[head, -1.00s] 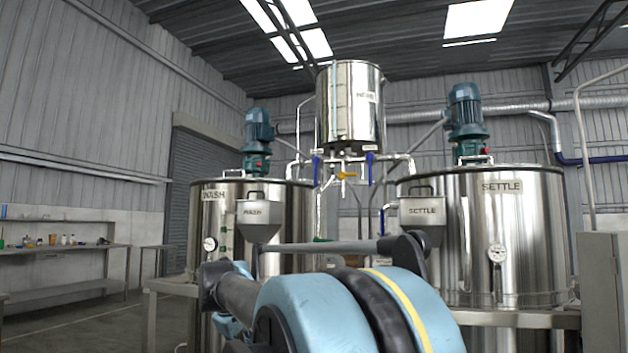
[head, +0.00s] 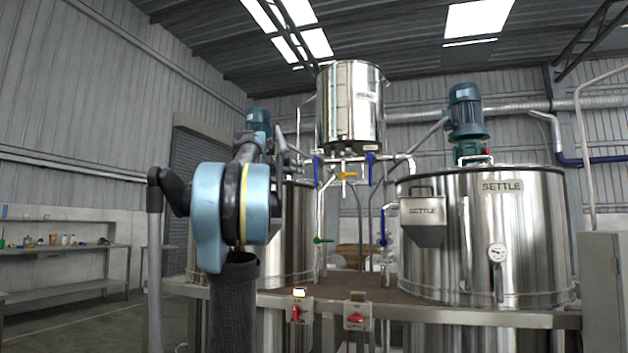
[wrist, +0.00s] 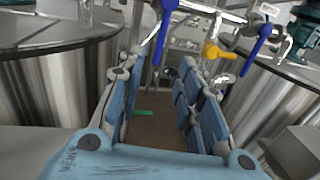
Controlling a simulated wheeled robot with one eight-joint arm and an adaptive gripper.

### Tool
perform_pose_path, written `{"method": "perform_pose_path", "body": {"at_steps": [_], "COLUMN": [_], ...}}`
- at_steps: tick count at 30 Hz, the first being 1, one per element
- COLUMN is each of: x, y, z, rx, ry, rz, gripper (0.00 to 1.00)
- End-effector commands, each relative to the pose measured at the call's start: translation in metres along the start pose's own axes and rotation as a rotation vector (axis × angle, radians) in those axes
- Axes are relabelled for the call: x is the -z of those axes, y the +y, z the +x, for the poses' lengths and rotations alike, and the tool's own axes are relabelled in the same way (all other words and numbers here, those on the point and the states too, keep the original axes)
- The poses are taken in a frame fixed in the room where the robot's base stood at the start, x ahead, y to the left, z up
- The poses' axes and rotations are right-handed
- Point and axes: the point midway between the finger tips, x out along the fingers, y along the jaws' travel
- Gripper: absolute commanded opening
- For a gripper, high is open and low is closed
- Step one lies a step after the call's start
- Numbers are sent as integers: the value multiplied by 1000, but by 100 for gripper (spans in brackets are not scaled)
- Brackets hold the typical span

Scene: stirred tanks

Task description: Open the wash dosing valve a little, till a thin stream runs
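The header tank (head: 352,104) hangs high between the two stirred tanks. Below it on the wash side is a blue lever (head: 317,171), which hangs down; I take it as the wash dosing valve, though no label is readable. It also shows in the wrist view as the left blue lever (wrist: 164,32). My gripper (wrist: 158,66) is open and empty. Its blue padded fingers point toward the pipework, with that lever beyond and above the gap between the tips. In the head view my arm mostly hides my gripper. I see no stream at the wash tank (head: 292,240).
A yellow lever (head: 347,175) and a second blue lever (head: 370,168) sit to the right on the same pipework. A green lever (head: 322,240) is lower. The settle tank (head: 520,235) and its hopper (head: 423,222) stand right. Red switches (head: 356,318) are on the front rail.

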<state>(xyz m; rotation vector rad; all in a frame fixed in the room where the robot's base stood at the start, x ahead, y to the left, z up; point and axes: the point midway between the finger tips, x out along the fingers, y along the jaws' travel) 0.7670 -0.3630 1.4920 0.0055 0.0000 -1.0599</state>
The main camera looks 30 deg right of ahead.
Motion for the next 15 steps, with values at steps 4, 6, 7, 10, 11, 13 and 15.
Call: {"method": "perform_pose_path", "body": {"at_steps": [4, 6, 7, 10, 11, 13, 15], "x": [-2, -2, -2, -2, -2, -2, -2], "y": [0, 0, -1, -1, -1, -2, -1], "z": [13, 23, 28, 44, 50, 62, 73], "rx": [2, 2, 3, 3, 3, 3, 2], "ry": [-3, -3, -3, -3, -3, -3, -2], "rz": [-10, -9, -9, -8, -8, -7, -7], "gripper": [33, 33, 33, 33, 33, 33, 33]}}
